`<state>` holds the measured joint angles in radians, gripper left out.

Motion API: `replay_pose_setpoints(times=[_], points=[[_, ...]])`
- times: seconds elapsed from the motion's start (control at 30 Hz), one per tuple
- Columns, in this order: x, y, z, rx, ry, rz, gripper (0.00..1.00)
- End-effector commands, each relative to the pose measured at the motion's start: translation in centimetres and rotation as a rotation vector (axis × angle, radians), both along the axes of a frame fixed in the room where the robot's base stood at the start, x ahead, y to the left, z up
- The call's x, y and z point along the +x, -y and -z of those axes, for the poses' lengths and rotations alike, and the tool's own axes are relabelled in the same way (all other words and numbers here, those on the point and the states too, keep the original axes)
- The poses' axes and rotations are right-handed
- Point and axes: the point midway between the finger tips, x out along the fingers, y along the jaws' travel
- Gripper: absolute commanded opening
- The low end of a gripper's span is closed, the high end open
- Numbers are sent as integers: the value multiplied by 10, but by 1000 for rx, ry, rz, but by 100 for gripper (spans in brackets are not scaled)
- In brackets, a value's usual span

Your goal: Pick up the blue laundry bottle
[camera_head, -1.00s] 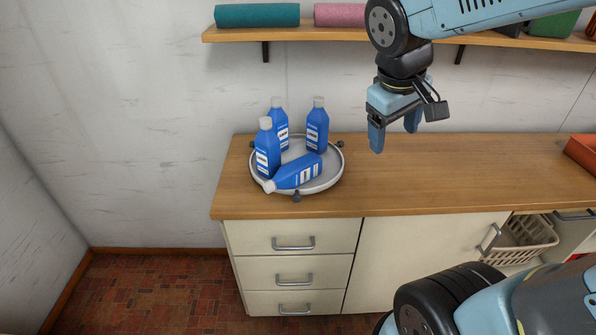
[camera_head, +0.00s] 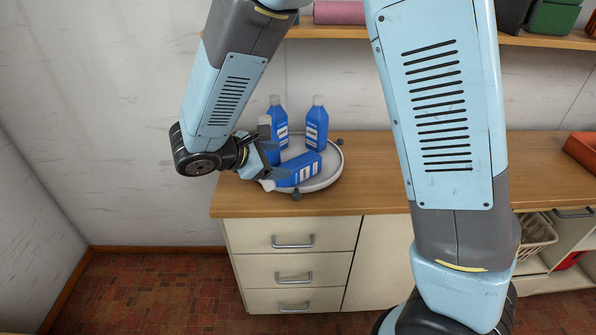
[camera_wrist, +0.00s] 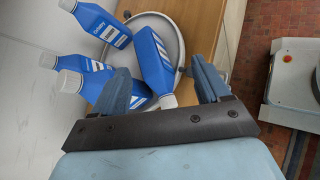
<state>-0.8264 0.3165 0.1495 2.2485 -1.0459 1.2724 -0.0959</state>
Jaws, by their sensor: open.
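Several blue laundry bottles with white caps and white labels are on a round grey tray (camera_head: 325,180). Two stand upright at the back: a left one (camera_head: 282,130) and a right one (camera_head: 316,130). A front-left upright bottle is mostly hidden behind my gripper (camera_head: 270,162) in the head view. One bottle (camera_head: 300,170) lies on its side at the front, its cap toward the left. My gripper is open at the tray's left side. In the wrist view, the lying bottle (camera_wrist: 150,55) appears between the fingers, and an upright bottle (camera_wrist: 92,88) is beside the left finger. Contact is unclear.
The tray stands on the wooden counter (camera_head: 370,190) near its left end. A shelf (camera_head: 340,32) with rolled items is on the wall above. An orange-red tray (camera_head: 582,150) is at the far right. The counter right of the tray looks clear, partly hidden by my arm.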

Motion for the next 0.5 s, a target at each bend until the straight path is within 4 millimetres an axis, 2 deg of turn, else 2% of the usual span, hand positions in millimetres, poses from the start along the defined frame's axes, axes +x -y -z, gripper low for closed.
replay_pose_setpoints(times=[0.03, 0.1, 0.23, 0.37, 0.5], points=[[-1, -14, 9, -34, -5, -49, 76], [-2, -29, 18, -69, -5, -102, 76], [-4, -45, 28, -110, -4, -163, 76], [-1, -47, 33, -124, -3, -183, 76], [11, -35, 43, -124, -3, -182, 76]])
